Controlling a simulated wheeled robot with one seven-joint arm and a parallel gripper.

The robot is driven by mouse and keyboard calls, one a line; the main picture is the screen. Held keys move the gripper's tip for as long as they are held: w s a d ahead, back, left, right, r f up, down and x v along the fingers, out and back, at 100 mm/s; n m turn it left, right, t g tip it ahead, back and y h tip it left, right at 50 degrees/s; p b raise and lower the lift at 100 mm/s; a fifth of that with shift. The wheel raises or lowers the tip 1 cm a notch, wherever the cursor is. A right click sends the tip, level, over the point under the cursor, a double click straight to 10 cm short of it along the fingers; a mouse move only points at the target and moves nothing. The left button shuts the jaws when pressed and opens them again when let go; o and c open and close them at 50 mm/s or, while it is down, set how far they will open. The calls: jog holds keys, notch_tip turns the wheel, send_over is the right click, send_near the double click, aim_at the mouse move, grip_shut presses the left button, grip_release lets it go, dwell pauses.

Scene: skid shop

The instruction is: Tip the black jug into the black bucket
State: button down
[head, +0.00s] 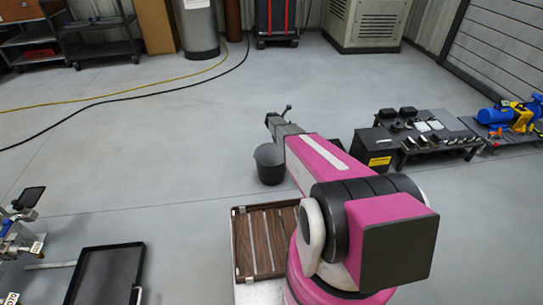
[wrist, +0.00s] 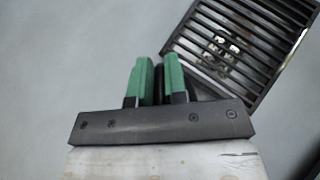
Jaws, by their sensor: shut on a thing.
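The black bucket (head: 270,165) stands upright on the floor, just left of my arm in the head view. My gripper shows in the wrist view (wrist: 159,68) with its two green fingers nearly together. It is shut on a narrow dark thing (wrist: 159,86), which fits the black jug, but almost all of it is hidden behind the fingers. In the head view the fingers cannot be made out clearly; a small dark rod with a knob (head: 288,108) sticks up by the end of my arm. Whether anything is in the bucket cannot be seen.
A dark slatted grate (wrist: 240,45) lies at the upper right in the wrist view. A low bench with parts (head: 430,130) and a black box (head: 372,150) stand right of my arm. A black tray (head: 105,275) is at lower left. The floor beyond the bucket is clear.

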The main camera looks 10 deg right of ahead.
jog(key=shift+s+a+t+h, duration=0.4)
jog(key=shift+a+t+h, duration=0.05)
jog(key=shift+t+h, duration=0.05)
jog(key=shift+s+a+t+h+p, duration=0.25)
jog(key=shift+a+t+h+p, duration=0.05)
jog(key=shift+s+a+f+t+h+p, duration=0.1)
jog(key=shift+s+a+t+h+p, duration=0.3)
jog(key=shift+a+h, duration=0.1)
jog(key=shift+s+a+f+t+h+p, duration=0.15)
jog(key=shift+s+a+t+h+p, duration=0.3)
jog(key=shift+s+a, duration=0.45)
jog(key=shift+s+a+h, duration=0.25)
jog(key=shift+a, duration=0.15)
jog(key=shift+s+a+r+t+h+p, duration=0.2)
jog(key=shift+s+a+t+h+p, duration=0.2)
jog(key=shift+a+t, duration=0.05)
jog(key=shift+s+a+r+t+h+p, duration=0.2)
jog(key=shift+s+a+t+h+p, duration=0.15)
jog(key=shift+a+t+h, duration=0.1)
dwell(0.3)
